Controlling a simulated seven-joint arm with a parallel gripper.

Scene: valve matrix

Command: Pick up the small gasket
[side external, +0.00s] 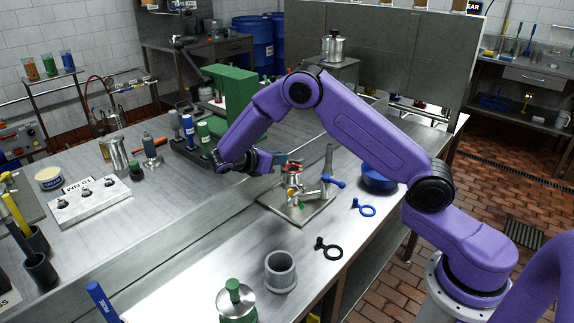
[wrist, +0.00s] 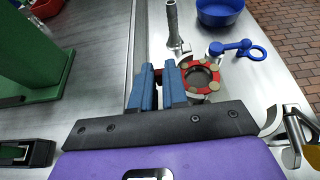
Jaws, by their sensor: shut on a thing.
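My gripper (side external: 281,160) is low over the valve fixture on the steel bench in the side view. In the wrist view its blue-grey fingers (wrist: 158,80) are close together, with a narrow strip of red between and behind their tips. This red piece (wrist: 158,73) looks like the small gasket, but the fingers hide most of it. A red ring with several tan pads (wrist: 214,72) lies just right of the right finger, around a round opening. I cannot tell whether the red strip and the ring are one piece.
A blue bowl (side external: 378,180), a blue ring tool (side external: 364,208), a black ring tool (side external: 328,248) and a grey cup (side external: 281,272) stand nearby. A green block (side external: 232,90) rises behind my wrist.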

